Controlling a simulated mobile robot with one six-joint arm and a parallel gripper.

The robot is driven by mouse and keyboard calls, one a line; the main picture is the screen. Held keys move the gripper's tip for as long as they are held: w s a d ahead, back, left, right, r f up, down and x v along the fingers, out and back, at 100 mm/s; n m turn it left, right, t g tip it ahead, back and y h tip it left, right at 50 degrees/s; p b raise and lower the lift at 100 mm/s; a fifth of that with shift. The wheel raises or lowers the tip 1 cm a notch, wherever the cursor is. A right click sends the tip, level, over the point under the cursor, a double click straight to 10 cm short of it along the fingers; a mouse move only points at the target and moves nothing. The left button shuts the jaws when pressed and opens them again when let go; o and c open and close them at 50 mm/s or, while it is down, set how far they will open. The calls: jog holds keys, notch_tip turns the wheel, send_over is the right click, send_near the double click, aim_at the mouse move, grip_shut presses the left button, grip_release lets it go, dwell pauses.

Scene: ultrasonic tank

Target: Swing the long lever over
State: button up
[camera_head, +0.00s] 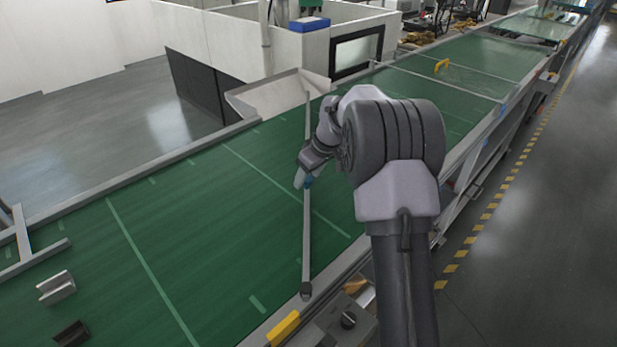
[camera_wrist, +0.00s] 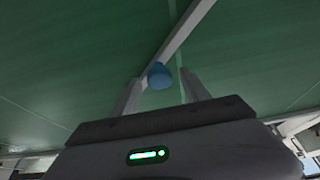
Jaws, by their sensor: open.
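The long lever (camera_head: 306,240) is a thin grey bar lying across the green conveyor. It runs from a dark pivot (camera_head: 306,290) on the near rail towards the metal chute on the far side. A blue knob (camera_head: 308,181) sits partway along it. My gripper (camera_head: 303,181) is at the knob, low over the belt. In the wrist view the lever (camera_wrist: 187,27) crosses the top, and the blue knob (camera_wrist: 160,76) shows between the two spread fingers of my gripper (camera_wrist: 160,84). The fingers are open, with gaps visible beside the knob.
The metal chute (camera_head: 270,97) stands at the far belt edge by the lever's far end. A control box with a black dial (camera_head: 348,320) and a yellow block (camera_head: 284,328) are by the near rail. Small metal blocks (camera_head: 57,288) lie at left. The belt left of the lever is mostly clear.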

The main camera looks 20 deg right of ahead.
jog(key=shift+c, duration=0.2)
grip_shut()
dwell(1.2)
